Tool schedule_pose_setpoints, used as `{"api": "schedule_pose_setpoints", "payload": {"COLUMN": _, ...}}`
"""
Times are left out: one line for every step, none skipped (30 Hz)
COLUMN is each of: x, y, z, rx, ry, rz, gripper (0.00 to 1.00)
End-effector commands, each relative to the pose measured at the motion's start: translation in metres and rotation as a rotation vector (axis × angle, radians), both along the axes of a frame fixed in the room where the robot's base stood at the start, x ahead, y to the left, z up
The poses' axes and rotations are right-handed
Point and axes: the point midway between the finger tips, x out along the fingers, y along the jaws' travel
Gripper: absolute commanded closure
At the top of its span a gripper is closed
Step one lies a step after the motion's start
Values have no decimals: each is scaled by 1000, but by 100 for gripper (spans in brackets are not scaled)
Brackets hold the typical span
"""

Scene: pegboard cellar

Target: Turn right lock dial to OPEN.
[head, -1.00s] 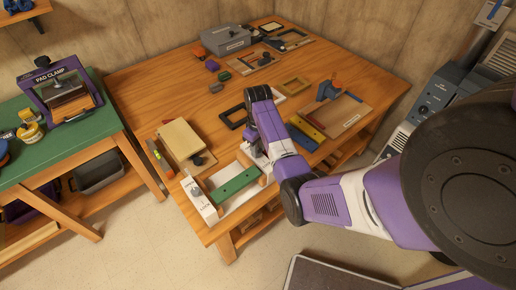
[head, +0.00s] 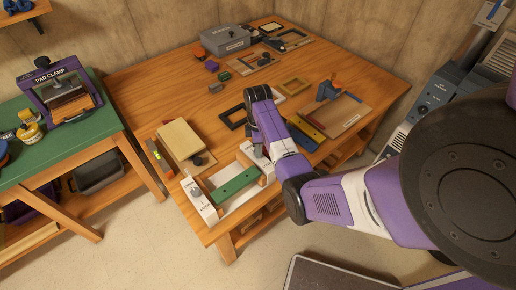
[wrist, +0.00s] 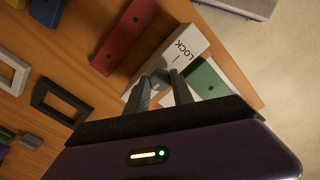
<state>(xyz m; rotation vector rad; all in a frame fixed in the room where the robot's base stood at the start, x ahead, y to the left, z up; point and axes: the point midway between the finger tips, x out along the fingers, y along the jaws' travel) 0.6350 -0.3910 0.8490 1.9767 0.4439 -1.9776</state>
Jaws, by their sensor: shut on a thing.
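The lock fixture has a green bar (head: 236,182) lying between two white end blocks. The left block (head: 203,208) carries a dial and lettering. The right block (head: 245,152) is mostly covered by my gripper and wrist in the head view. In the wrist view the right block (wrist: 188,47) shows the word LOCK and a line mark beside it. My gripper (wrist: 160,80) has its fingers closed at this block, around the right dial. The dial is largely hidden between the fingers, so its exact angle cannot be read. The green bar also shows in the wrist view (wrist: 207,82).
A red bar (wrist: 125,36) lies close beside the right block. A black frame (head: 231,118) and a tan box (head: 181,140) lie nearby on the wooden table (head: 150,85). A grey box (head: 225,40) stands at the back.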

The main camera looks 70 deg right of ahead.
Motion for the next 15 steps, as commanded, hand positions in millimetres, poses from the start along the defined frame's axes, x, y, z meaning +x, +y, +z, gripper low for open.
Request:
{"api": "schedule_pose_setpoints", "payload": {"x": 1, "y": -1, "z": 1, "rx": -1, "ry": -2, "rz": 16, "gripper": 100}}
{"api": "schedule_pose_setpoints", "payload": {"x": 1, "y": -1, "z": 1, "rx": -1, "ry": -2, "rz": 26, "gripper": 100}}
{"api": "schedule_pose_setpoints", "payload": {"x": 1, "y": -1, "z": 1, "rx": -1, "ry": -2, "rz": 36, "gripper": 100}}
{"api": "schedule_pose_setpoints", "payload": {"x": 1, "y": -1, "z": 1, "rx": -1, "ry": -2, "rz": 43, "gripper": 100}}
{"api": "schedule_pose_setpoints", "payload": {"x": 1, "y": -1, "z": 1, "rx": -1, "ry": -2, "rz": 50, "gripper": 100}}
{"api": "schedule_pose_setpoints", "payload": {"x": 1, "y": -1, "z": 1, "rx": -1, "ry": -2, "rz": 57, "gripper": 100}}
{"api": "schedule_pose_setpoints", "payload": {"x": 1, "y": -1, "z": 1, "rx": -1, "ry": -2, "rz": 61, "gripper": 100}}
{"api": "schedule_pose_setpoints", "payload": {"x": 1, "y": -1, "z": 1, "rx": -1, "ry": -2, "rz": 64, "gripper": 100}}
{"api": "schedule_pose_setpoints", "payload": {"x": 1, "y": -1, "z": 1, "rx": -1, "ry": -2, "rz": 67, "gripper": 100}}
{"api": "schedule_pose_setpoints", "payload": {"x": 1, "y": -1, "z": 1, "rx": -1, "ry": -2, "rz": 69, "gripper": 100}}
{"api": "schedule_pose_setpoints", "payload": {"x": 1, "y": -1, "z": 1, "rx": -1, "ry": -2, "rz": 71, "gripper": 100}}
{"api": "schedule_pose_setpoints", "payload": {"x": 1, "y": -1, "z": 1, "rx": -1, "ry": -2, "rz": 72, "gripper": 100}}
{"api": "schedule_pose_setpoints", "payload": {"x": 1, "y": -1, "z": 1, "rx": -1, "ry": -2, "rz": 73, "gripper": 100}}
{"api": "schedule_pose_setpoints", "payload": {"x": 1, "y": -1, "z": 1, "rx": -1, "ry": -2, "rz": 73, "gripper": 100}}
{"api": "schedule_pose_setpoints", "payload": {"x": 1, "y": -1, "z": 1, "rx": -1, "ry": -2, "rz": 73, "gripper": 100}}
